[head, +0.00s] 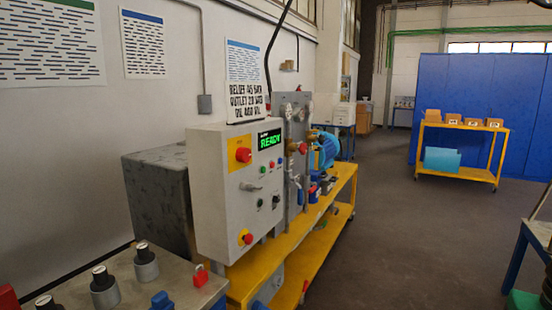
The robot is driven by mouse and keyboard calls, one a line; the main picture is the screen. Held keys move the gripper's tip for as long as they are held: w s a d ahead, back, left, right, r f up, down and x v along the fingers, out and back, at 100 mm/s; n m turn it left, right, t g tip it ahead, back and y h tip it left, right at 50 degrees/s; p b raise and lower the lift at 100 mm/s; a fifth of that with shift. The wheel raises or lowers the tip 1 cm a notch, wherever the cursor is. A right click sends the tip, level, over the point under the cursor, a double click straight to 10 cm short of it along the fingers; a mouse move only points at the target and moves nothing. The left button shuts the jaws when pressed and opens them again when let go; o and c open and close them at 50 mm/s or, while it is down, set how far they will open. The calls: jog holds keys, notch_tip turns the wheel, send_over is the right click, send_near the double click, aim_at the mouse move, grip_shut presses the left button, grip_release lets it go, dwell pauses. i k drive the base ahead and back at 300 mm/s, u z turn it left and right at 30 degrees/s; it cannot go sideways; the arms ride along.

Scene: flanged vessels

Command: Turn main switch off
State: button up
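A light grey control cabinet (215,205) stands left of centre in the head view. A red rotary knob on a yellow plate (243,155), which looks like the main switch, is at the upper left of its front face; its exact position is too small to tell. A lit green display (270,139) beside it reads READY. A grey handle (250,187) sits below the knob. Several small buttons and a black knob (276,200) are at the right. My gripper is not in view.
A yellow bench (290,245) with a blue pump (327,150) and valves extends behind the cabinet. A grey-topped table (125,285) with several cylinders and a red padlock (201,277) is in front, at lower left. The floor (400,230) to the right is clear.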

aim_at(243, 154)
jog(key=z, duration=0.2)
jog(key=i, duration=0.85)
